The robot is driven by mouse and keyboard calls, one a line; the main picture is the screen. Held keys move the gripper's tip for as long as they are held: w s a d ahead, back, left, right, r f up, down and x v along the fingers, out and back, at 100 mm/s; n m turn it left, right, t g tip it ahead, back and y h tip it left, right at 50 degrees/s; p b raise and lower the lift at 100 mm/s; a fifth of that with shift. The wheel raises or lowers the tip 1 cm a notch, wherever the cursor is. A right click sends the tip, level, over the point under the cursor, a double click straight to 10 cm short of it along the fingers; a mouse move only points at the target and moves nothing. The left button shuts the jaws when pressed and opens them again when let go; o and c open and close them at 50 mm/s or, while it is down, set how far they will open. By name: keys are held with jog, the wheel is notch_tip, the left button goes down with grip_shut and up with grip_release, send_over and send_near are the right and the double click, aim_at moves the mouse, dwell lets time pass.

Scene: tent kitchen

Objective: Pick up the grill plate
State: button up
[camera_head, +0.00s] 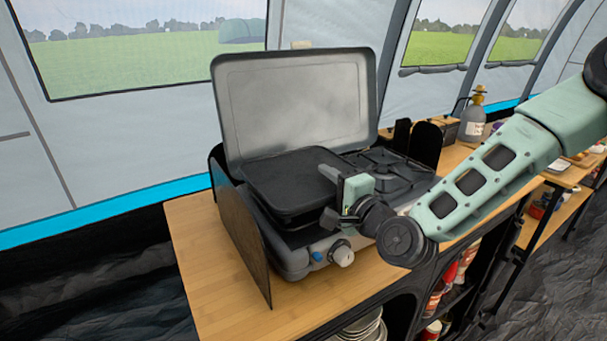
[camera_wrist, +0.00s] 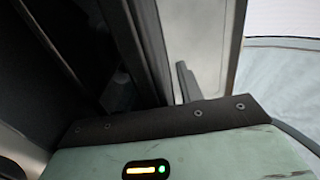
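The grill plate (camera_head: 291,183) is a black, flat plate on the left part of the camping stove, under the raised grey lid. My gripper (camera_head: 329,174) is at the plate's right front part, close over it, with its fingers pointing toward the stove's back. In the wrist view, my gripper's fingers (camera_wrist: 152,88) stand apart, and a dark band, apparently the plate's edge (camera_wrist: 147,45), runs between them. A light gap shows beside the right finger. Contact with the plate cannot be made out.
The stove's raised lid (camera_head: 298,103) stands behind the plate. A dark side screen (camera_head: 240,232) is at the left, and a bare burner grate (camera_head: 388,168) is at the right. Knobs (camera_head: 342,254) are on the front. The wooden counter (camera_head: 205,245) is clear at the left.

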grip_shut()
